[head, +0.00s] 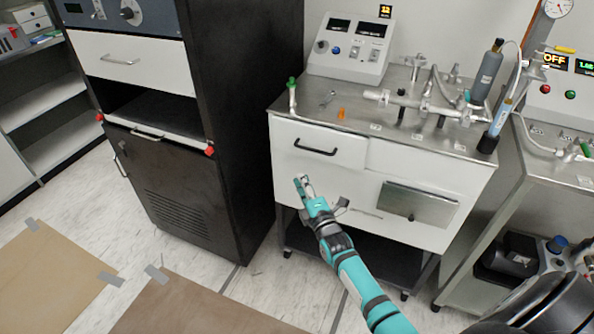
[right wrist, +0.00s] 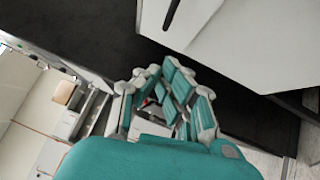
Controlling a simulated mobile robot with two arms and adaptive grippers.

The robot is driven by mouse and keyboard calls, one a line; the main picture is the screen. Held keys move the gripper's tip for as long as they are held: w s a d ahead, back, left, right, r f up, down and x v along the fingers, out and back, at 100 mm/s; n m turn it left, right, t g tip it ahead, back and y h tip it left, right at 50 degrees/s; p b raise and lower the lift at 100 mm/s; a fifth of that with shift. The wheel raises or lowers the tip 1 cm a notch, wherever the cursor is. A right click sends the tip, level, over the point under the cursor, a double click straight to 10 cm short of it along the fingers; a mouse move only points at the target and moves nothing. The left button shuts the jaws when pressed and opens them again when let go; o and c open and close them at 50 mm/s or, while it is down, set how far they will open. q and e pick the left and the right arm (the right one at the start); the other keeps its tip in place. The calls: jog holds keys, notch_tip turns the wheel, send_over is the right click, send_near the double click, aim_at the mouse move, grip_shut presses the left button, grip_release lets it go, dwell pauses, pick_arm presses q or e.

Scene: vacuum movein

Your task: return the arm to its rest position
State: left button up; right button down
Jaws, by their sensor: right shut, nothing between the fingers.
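My right arm (head: 360,283) is teal and black and reaches up from the lower right in the head view. My right gripper (head: 303,186) is shut and empty, in front of the white cabinet's drawer front, below its black handle. In the right wrist view the gripper's fingers (right wrist: 168,92) are folded together with nothing seen between them. A white cabinet panel with a dark handle lies beyond them. My left gripper is not in the head view.
The white drawer cabinet (head: 350,185) carries a steel top with tubes, valves and a control box (head: 350,48). A tall black cabinet (head: 240,120) stands left of it. A second steel cart (head: 560,185) stands at the right. Brown floor mats (head: 190,310) lie at lower left.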

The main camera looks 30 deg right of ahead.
jog(key=s+a+f+m+g+y, duration=0.1)
jog(key=s+a+f+m+g, duration=0.2)
jog(key=s+f, duration=0.65)
jog(key=s+a+f+m+g+y, duration=0.1)
jog(key=s+a+f+m+g, duration=0.15)
jog(key=s+f, duration=0.65)
jog(key=s+a+f+m+g, duration=0.2)
jog(key=s+f+m+g, duration=0.15)
jog(key=f, duration=1.05)
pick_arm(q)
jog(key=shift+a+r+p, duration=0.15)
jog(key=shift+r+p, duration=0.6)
pick_arm(e)
jog(key=s+a+f+m+g, duration=0.1)
jog(key=s+f+m+g, duration=0.1)
jog(key=s, duration=0.8)
jog(key=s+f+m+g, duration=0.2)
jog(key=s+f+g, duration=0.2)
jog(key=s, duration=0.7)
jog(key=s+a+f+m+g, duration=0.1)
jog(key=s+f+m+g, duration=0.1)
jog(key=s+f, duration=0.5)
jog(key=s+g, duration=0.1)
jog(key=s, duration=0.3)
jog(key=shift+s+a+m, duration=0.2)
jog(key=shift+a+m, duration=0.1)
